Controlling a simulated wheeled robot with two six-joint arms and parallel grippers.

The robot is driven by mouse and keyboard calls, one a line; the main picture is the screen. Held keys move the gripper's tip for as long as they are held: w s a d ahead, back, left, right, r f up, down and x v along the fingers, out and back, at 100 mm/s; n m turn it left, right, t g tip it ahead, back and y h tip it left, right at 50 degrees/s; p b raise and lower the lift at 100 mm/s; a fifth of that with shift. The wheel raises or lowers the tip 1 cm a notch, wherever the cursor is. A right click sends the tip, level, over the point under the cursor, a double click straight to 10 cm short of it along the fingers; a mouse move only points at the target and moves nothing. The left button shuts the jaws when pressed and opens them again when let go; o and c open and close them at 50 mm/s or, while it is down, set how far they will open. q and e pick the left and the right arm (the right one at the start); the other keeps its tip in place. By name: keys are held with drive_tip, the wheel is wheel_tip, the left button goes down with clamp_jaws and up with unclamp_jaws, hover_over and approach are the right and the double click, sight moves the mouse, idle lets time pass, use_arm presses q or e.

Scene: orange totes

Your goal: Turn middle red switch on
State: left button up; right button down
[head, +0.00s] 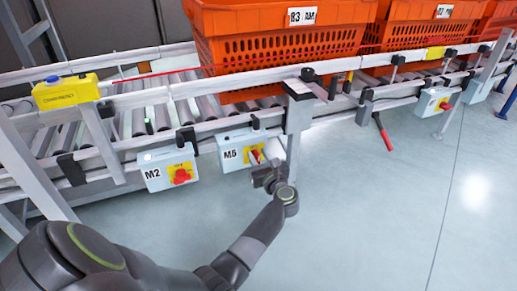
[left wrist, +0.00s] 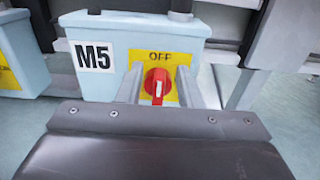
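The middle red switch is a red rotary knob (left wrist: 158,85) on a yellow plate marked OFF (left wrist: 160,57). It sits on the pale blue box labelled M5 (head: 231,155), which also shows in the left wrist view (left wrist: 120,30). The knob's white mark stands upright, towards the word OFF. My left gripper (left wrist: 158,92) is in front of the box with its fingers apart, one on each side of the knob. I cannot tell whether the fingertips touch it. In the head view my left gripper (head: 266,164) partly covers the knob. My right gripper is not in view.
A box labelled M2 (head: 154,180) with a red knob hangs to the left. Another switch box (head: 427,104) is farther right. Metal conveyor rails and a post (head: 297,115) stand close by. Orange totes (head: 270,25) rest on the rollers. The floor in front is clear.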

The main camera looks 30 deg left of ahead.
use_arm(q)
drive_tip(key=shift+w+a, duration=0.25)
drive_tip(key=shift+a, duration=0.15)
drive_tip(key=shift+c, duration=0.2)
clamp_jaws()
